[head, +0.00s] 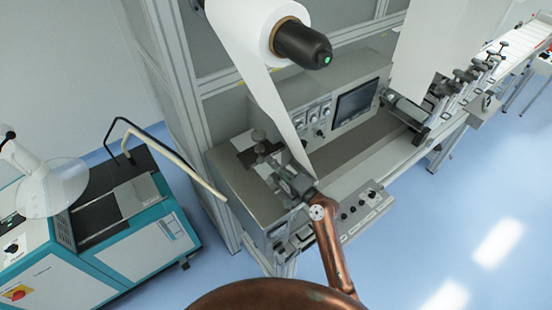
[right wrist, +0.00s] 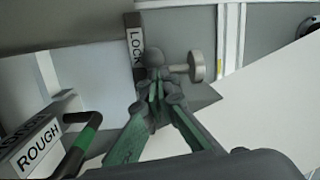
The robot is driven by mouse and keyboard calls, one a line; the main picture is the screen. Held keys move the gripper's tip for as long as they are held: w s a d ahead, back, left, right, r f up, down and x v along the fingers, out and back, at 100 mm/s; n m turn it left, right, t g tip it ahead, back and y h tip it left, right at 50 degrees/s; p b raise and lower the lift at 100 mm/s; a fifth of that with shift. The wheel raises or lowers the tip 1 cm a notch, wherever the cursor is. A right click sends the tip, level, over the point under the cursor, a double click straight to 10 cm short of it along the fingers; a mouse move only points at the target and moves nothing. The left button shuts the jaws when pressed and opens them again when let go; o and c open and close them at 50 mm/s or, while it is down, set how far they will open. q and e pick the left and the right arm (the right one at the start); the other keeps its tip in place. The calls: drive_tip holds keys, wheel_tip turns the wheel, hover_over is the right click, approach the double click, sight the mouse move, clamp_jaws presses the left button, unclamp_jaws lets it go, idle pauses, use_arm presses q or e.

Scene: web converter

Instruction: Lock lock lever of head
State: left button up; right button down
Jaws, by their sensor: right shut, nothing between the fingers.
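In the right wrist view a grey block with a "LOCK" label (right wrist: 137,48) stands just beyond my right gripper (right wrist: 155,75). A short pale pin with a round metal knob (right wrist: 196,66) sticks out to the right, beside the fingertips. This may be the lock lever; I cannot tell for sure. The gripper is shut and empty, its tips in front of the label and pin; whether they touch is unclear. In the head view my right gripper (head: 294,184) is at the small head unit (head: 262,150) and hides part of it. My left gripper is not in view.
A block labelled "ROUGH" (right wrist: 38,148) and a black and green handle (right wrist: 82,145) are close at left of the gripper. A white web (head: 280,110) runs from the roll (head: 250,25) down near the gripper. A control panel (head: 362,208) lies right of the arm.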

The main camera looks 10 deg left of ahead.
drive_tip(key=shift+s+a+r+p, duration=0.1)
drive_tip(key=shift+s+a+p, duration=0.1)
drive_tip(key=shift+s+a, duration=0.3)
drive_tip(key=shift+s+a+p, duration=0.15)
drive_tip(key=shift+s+a, duration=0.1)
drive_tip(key=shift+a, duration=0.3)
drive_tip(key=shift+s+a+r, duration=0.1)
drive_tip(key=shift+s+a, duration=0.1)
drive_tip(key=shift+a, duration=0.1)
drive_tip(key=shift+a+r, duration=0.15)
drive_tip(key=shift+s, duration=0.1)
drive_tip(key=w+v, duration=0.1)
drive_tip(key=v, duration=1.2)
drive_tip(key=shift+d+f, duration=0.3)
drive_tip(key=shift+d, duration=0.05)
drive_tip(key=shift+w+a, duration=0.1)
drive_tip(key=shift+a, duration=0.05)
